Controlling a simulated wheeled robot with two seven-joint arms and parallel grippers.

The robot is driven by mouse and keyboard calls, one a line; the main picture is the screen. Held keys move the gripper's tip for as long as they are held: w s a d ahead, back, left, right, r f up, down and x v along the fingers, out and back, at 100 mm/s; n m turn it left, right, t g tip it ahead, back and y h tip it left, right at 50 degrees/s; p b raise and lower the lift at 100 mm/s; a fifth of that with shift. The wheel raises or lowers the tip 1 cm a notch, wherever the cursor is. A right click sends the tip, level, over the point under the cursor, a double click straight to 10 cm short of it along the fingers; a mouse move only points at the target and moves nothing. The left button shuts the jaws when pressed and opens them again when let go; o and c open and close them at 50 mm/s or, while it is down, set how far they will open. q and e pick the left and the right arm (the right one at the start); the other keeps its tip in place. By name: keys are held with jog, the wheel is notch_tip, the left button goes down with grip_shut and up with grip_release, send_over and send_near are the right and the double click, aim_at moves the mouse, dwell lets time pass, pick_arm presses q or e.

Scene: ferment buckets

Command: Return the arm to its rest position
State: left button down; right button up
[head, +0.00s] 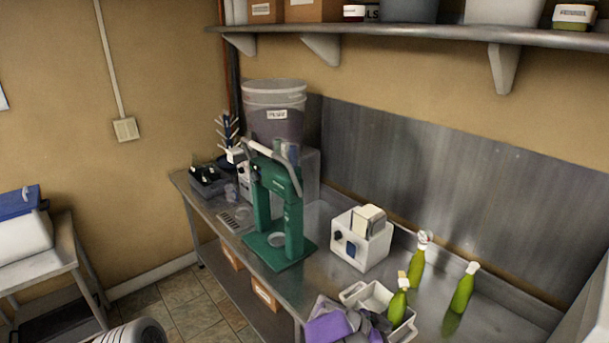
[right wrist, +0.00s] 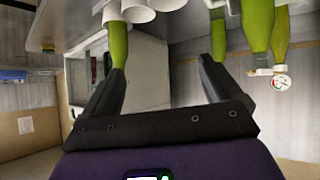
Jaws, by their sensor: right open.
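My right gripper (right wrist: 160,64) shows in the right wrist view with its two dark fingers spread apart and nothing held between them. That view looks upside down. A green bottle (right wrist: 118,42) hangs into it near the left finger, and I cannot tell if they touch. More green bottles (right wrist: 259,30) show past the right finger. In the head view, two green bottles (head: 417,268) (head: 462,292) stand on the steel bench and a third (head: 397,304) is at the white tray (head: 405,330).
A shelf (head: 430,35) overhangs the back. Floor (head: 190,305) is open at left.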

jog(key=s+a+f+n+g+y, duration=0.1)
jog(key=s+f+n+y, duration=0.25)
jog(key=f, duration=0.65)
jog(key=s+a+f+n+g+y, duration=0.1)
jog(key=s+f+n+g+y, duration=0.15)
jog(key=s+f, duration=0.45)
jog(key=s+a+f+n+t+y, duration=0.3)
jog(key=s+a+f+n+y, duration=0.45)
jog(key=a+f+y, duration=0.2)
pick_arm(q)
notch_tip(320, 180, down, 10)
jog(key=w+b, duration=0.1)
jog(key=b, duration=0.9)
jog(key=shift+w+f, duration=0.2)
jog(key=shift+w, duration=0.2)
pick_arm(e)
notch_tip(320, 180, down, 9)
jog(key=shift+s+h, duration=0.25)
jog(key=shift+h, duration=0.1)
jog(key=shift+m, duration=0.25)
